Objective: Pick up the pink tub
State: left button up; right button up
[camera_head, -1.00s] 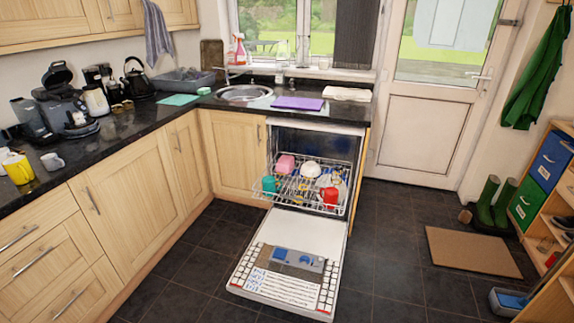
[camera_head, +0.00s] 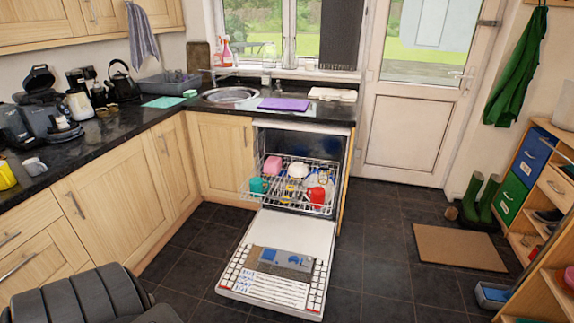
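The pink tub (camera_head: 273,165) sits in the back left of the pulled-out upper rack (camera_head: 247,193) of the open dishwasher. A teal mug (camera_head: 258,185) is in front of it to the left. A white item (camera_head: 298,170) is to its right, and a red mug (camera_head: 316,195) stands at the rack's front right. Neither gripper shows in the head view, so I cannot see whether they are open or shut.
The dishwasher door (camera_head: 300,233) is folded down over the dark floor (camera_head: 375,265). The worktop (camera_head: 120,128) runs left and behind, with a sink (camera_head: 230,95). A brown doormat (camera_head: 459,248) and a shelf unit (camera_head: 530,195) are at right.

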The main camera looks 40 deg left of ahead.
aim_at(274, 164)
jog(key=i, duration=4)
jog(key=u, duration=2.15)
